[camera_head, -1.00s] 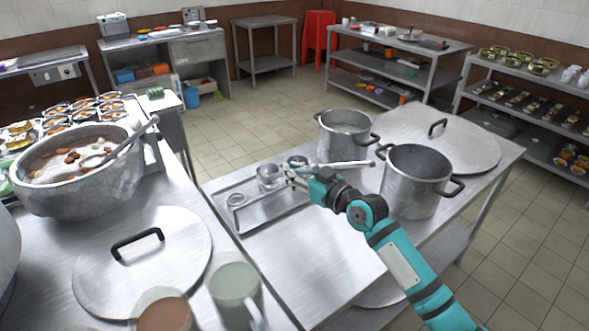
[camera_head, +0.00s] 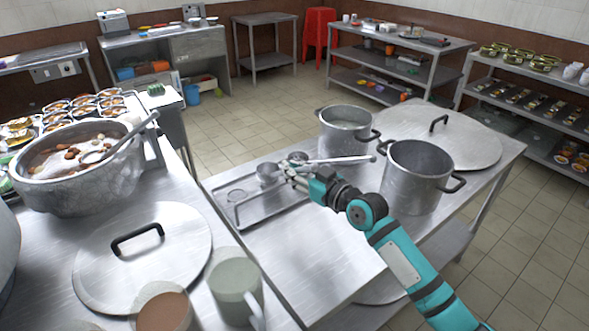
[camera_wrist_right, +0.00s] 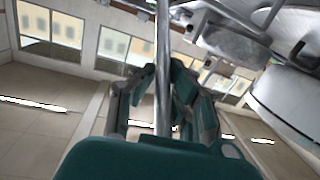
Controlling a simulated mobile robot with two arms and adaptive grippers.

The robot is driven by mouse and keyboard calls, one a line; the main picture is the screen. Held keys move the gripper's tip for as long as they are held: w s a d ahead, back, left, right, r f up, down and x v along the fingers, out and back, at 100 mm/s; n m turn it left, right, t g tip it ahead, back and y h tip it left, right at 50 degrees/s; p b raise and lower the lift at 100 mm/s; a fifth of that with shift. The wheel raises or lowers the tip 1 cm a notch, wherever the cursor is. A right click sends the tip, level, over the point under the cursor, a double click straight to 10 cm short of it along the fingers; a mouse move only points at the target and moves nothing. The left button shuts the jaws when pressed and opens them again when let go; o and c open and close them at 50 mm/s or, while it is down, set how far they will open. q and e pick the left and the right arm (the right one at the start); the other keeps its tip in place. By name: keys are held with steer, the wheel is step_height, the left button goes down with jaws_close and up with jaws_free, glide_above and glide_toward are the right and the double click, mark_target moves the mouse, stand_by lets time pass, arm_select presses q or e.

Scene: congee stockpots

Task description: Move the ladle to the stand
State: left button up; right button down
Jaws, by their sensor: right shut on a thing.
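A steel ladle has its round bowl (camera_head: 267,173) over the far part of a shallow metal stand (camera_head: 285,208) on the table. Its handle appears to run to the right past my fingers. My right gripper (camera_head: 287,170) is shut on this thin metal handle. In the right wrist view the handle (camera_wrist_right: 162,60) passes between the two fingers (camera_wrist_right: 163,100). A second round metal cup (camera_head: 297,158) shows just behind. I cannot tell whether the ladle touches the stand. My left gripper is not in view.
Two open steel pots (camera_head: 345,135) (camera_head: 415,178) and a large lid (camera_head: 455,140) stand right of the stand. A big congee pot (camera_head: 80,185) holding another ladle (camera_head: 130,138), a lid (camera_head: 143,255) and mugs (camera_head: 235,285) occupy the left counter. The table front is clear.

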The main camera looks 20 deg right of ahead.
steer(key=shift+f, duration=0.25)
steer(key=c, duration=1.3)
jaws_free()
steer(key=v, duration=1.2)
steer(key=shift+r, duration=0.1)
